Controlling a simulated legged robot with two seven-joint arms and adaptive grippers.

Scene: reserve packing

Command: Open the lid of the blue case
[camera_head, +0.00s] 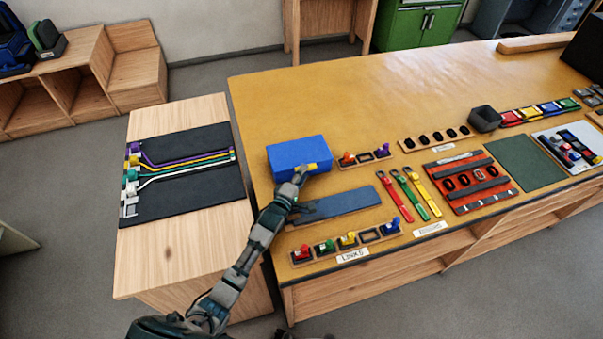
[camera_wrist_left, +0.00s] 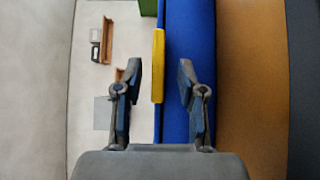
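The blue case (camera_head: 297,155) sits on the left end of the yellow-brown table, and its lid looks shut. A yellow tab or handle (camera_head: 312,167) shows on its near edge. My left gripper (camera_head: 299,174) is at that near edge, close to the yellow part. In the left wrist view, the gripper (camera_wrist_left: 160,75) is open, its fingers apart. The yellow part (camera_wrist_left: 158,65) and the blue case (camera_wrist_left: 190,30) show between and beyond the fingers. I cannot tell whether a finger touches either. My right gripper is not in view.
A blue-grey mat (camera_head: 340,203) lies right of my left arm. A rack of coloured pieces (camera_head: 345,241) stands near the front edge, and another small rack (camera_head: 364,158) stands right of the case. The table behind the case is clear.

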